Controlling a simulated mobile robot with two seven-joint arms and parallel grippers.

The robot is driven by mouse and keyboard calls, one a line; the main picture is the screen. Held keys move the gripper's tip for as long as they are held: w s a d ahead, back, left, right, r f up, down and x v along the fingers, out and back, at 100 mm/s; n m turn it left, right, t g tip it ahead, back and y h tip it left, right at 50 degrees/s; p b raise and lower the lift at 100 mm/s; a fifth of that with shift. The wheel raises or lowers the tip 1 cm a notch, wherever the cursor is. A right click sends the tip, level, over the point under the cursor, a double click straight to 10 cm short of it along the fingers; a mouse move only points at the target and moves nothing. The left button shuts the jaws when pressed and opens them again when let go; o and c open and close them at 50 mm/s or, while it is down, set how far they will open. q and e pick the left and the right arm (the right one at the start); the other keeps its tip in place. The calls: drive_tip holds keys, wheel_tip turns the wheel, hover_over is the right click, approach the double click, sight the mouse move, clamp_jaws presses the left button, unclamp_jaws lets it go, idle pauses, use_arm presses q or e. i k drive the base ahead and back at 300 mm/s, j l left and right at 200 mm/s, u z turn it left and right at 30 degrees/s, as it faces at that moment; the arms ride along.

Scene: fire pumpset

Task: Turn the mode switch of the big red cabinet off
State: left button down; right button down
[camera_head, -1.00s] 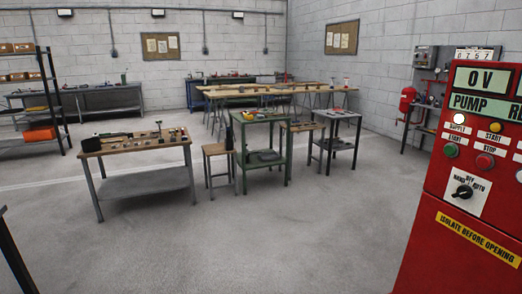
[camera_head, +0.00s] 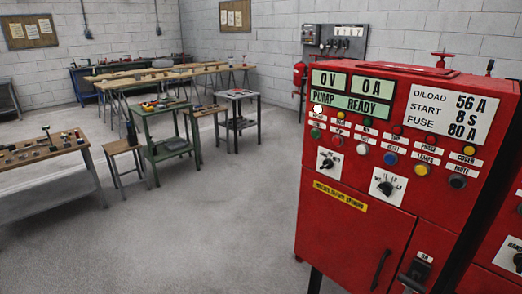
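The big red cabinet (camera_head: 340,228) stands at the right of the head view, its control front facing me. The mode switch (camera_head: 326,164) is a black rotary knob on a white plate, at the left of the panel above a yellow warning label (camera_head: 340,196). The plate's lettering is too small to read now; in the earlier frame it reads HAND, OFF, AUTO. I cannot tell exactly which mark the knob points at. A second black rotary knob (camera_head: 386,187) sits lower right of it. Neither of my grippers shows in this view.
Displays (camera_head: 352,104) read 0 V, 0 A and PUMP READY. Buttons and lamps line the panel. A black door handle (camera_head: 380,270) and an isolator handle (camera_head: 415,275) sit below. More red equipment (camera_head: 508,245) stands at the right edge. Open floor (camera_head: 215,235) lies left of the cabinet.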

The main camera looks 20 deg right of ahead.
sight(328, 164)
drive_tip(key=z, duration=1.55)
